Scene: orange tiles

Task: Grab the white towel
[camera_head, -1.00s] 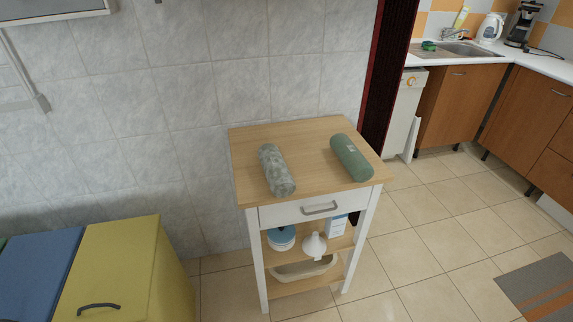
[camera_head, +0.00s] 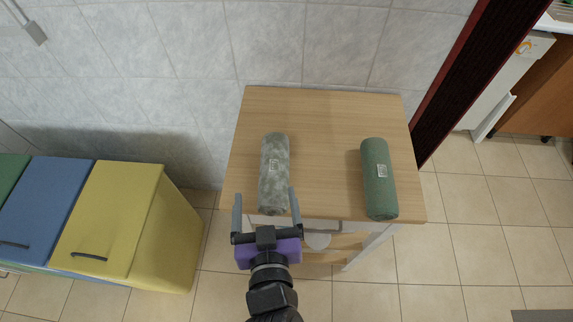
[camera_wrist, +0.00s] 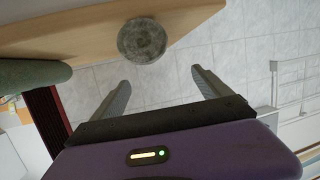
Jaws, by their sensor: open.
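The towel is a rolled, mottled grey-white cylinder (camera_head: 274,165) lying on the left part of a wooden cart top. In the wrist view its round end (camera_wrist: 142,41) shows at the edge of the wood, beyond the fingers. My gripper (camera_head: 265,203) is open and empty at the front edge of the cart. In the head view its fingers appear on either side of the towel's near end. In the wrist view the towel end lies beyond the fingertips, with no visible contact.
A green rolled towel (camera_head: 378,180) lies on the right of the wooden top (camera_head: 325,120); it also shows in the wrist view (camera_wrist: 30,75). Yellow (camera_head: 110,220) and blue (camera_head: 45,210) bins stand at the left. A tiled wall is behind the cart. Open floor lies at the right.

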